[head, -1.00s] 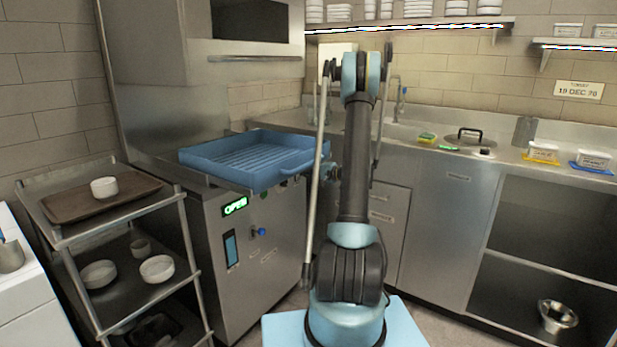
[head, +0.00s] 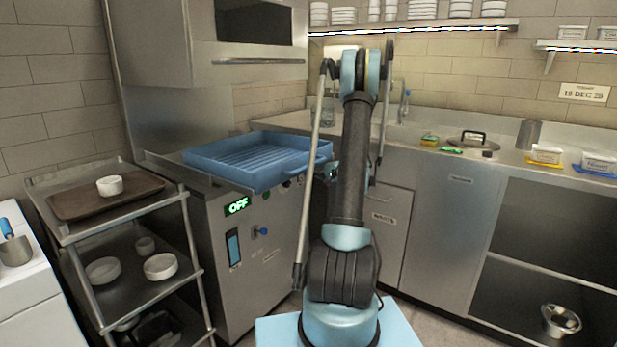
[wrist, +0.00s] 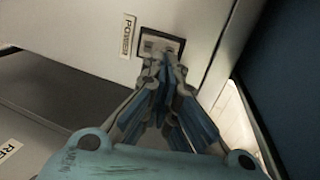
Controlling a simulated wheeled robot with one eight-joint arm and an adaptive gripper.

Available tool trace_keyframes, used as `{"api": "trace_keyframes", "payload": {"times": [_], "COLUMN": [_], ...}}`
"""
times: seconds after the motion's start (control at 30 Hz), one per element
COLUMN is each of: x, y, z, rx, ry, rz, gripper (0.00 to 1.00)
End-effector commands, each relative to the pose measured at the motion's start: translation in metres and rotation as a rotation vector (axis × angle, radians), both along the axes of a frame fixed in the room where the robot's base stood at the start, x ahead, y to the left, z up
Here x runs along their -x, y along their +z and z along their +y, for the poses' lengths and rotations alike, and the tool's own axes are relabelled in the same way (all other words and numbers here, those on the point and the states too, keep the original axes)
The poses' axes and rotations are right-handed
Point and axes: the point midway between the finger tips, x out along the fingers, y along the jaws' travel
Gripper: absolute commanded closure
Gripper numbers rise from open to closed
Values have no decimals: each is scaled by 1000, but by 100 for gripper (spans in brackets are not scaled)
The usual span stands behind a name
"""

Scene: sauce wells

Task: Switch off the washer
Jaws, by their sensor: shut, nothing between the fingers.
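The washer (head: 285,235) is a steel machine left of centre in the head view. Its display (head: 236,206) glows green and reads OFF. In the wrist view a small power switch (wrist: 160,44) sits in a dark recess on the washer's panel, beside a POWER label (wrist: 127,36). My gripper (wrist: 168,64) is shut and empty, its fingertips right at the lower edge of the switch. I cannot tell whether they touch it. In the head view my arm hides most of the gripper, near the washer's right front corner.
A blue rack (head: 203,161) sits on the washer, just above the panel, and a raised steel hood (head: 250,77) is over it. A cart (head: 75,228) with bowls stands close on the left. The sink counter (head: 452,153) runs to the right. Some floor shows between washer and cabinets.

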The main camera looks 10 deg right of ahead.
Motion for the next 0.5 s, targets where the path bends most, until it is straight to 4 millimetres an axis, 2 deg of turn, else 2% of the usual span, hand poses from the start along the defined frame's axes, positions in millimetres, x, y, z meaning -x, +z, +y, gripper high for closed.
{"api": "trace_keyframes", "payload": {"times": [0.5], "x": [61], "y": [35], "z": [-54], "rx": [0], "ry": [5], "rz": [1], "gripper": [100]}}
